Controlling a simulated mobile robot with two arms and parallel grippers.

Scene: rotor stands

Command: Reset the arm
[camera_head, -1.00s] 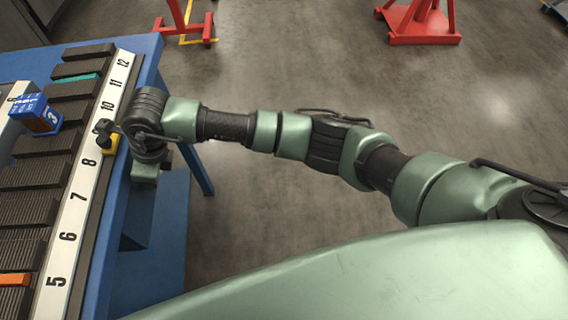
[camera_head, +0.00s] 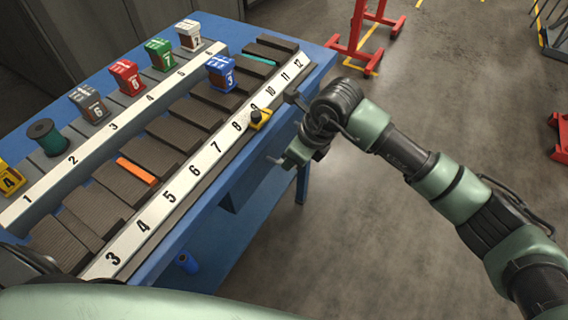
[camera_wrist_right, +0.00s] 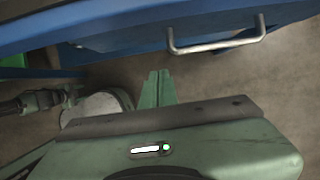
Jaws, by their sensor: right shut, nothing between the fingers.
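My right arm (camera_head: 440,180) reaches in from the right in the head view. Its right gripper (camera_head: 276,161) hangs beside the blue table's right edge, clear of the table top. In the right wrist view the two green fingers of this gripper (camera_wrist_right: 157,76) are together with nothing between them. They point toward the table's blue side, above the floor. My left gripper is not in view.
The blue table (camera_head: 225,210) bears numbered strips with slots, a blue box (camera_head: 221,73), several other coloured boxes, a dark green spool (camera_head: 47,137) and a yellow-black piece (camera_head: 259,118). A metal handle (camera_wrist_right: 216,45) juts near the fingers. Red stands (camera_head: 356,35) are beyond open floor.

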